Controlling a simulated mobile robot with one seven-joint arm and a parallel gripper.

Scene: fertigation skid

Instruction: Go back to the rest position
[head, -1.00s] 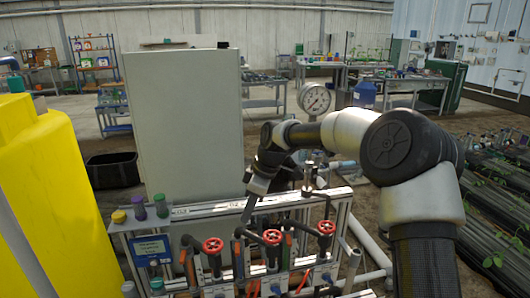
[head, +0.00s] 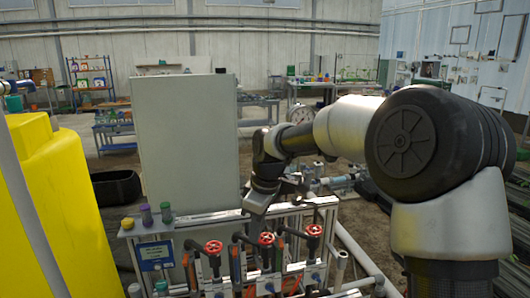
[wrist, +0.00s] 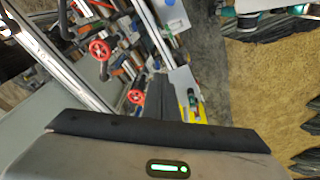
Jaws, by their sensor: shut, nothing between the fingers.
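My gripper (head: 257,203) points down over the top rail of the skid frame (head: 192,222), just in front of the tall grey cabinet (head: 188,150). In the wrist view its dark fingers (wrist: 160,97) are together with nothing held. My arm reaches in from the right and bends at a large dark elbow. Three red valve handwheels sit in a row on the skid: left (head: 213,247), middle (head: 265,239) and right (head: 314,230). I cannot tell how far the fingertips are from the rail.
A yellow tank (head: 62,200) stands at the left. Several small capped bottles (head: 146,215) stand on the rail's left end. A black tub (head: 116,186) lies on the floor behind.

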